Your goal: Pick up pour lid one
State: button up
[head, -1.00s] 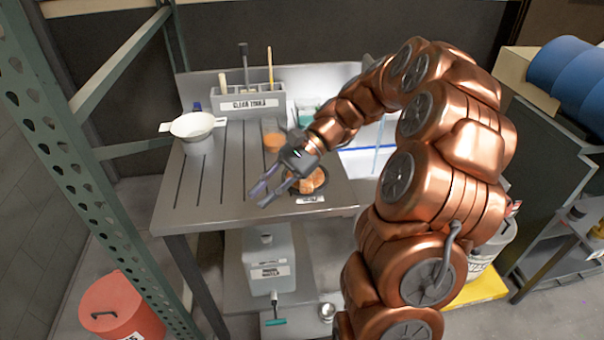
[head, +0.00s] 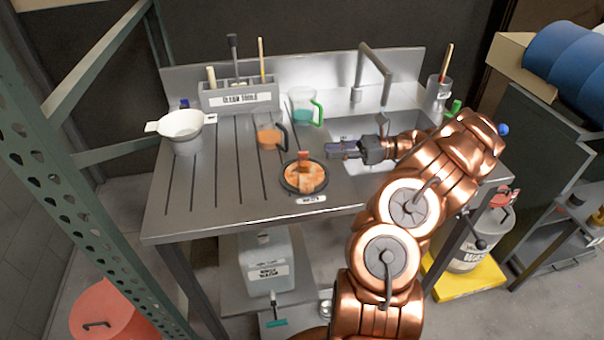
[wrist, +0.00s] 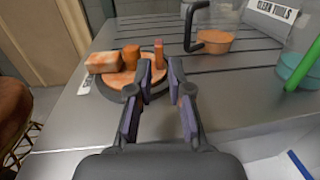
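I cannot make out with certainty which object is pour lid one. The nearest thing to my gripper (head: 332,150) is a dark round dish (wrist: 104,85) on the steel counter, with orange-stained blocks (wrist: 103,62) on it. In the head view, the dish (head: 284,182) lies just left of and nearer than my fingertips. One upright orange piece (wrist: 158,55) stands beyond the fingertips in the wrist view. My gripper (wrist: 160,75) is open, its two fingers apart with nothing between them, beside the sink and apart from the dish.
A faucet (head: 375,62) rises behind the sink. The grooved counter (head: 225,200) has free room at left.

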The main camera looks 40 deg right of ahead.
aim_at(307, 151)
jog(key=shift+p+x, duration=0.9)
jog(key=shift+x, duration=2.85)
jog(key=shift+f, duration=0.15)
grip_shut()
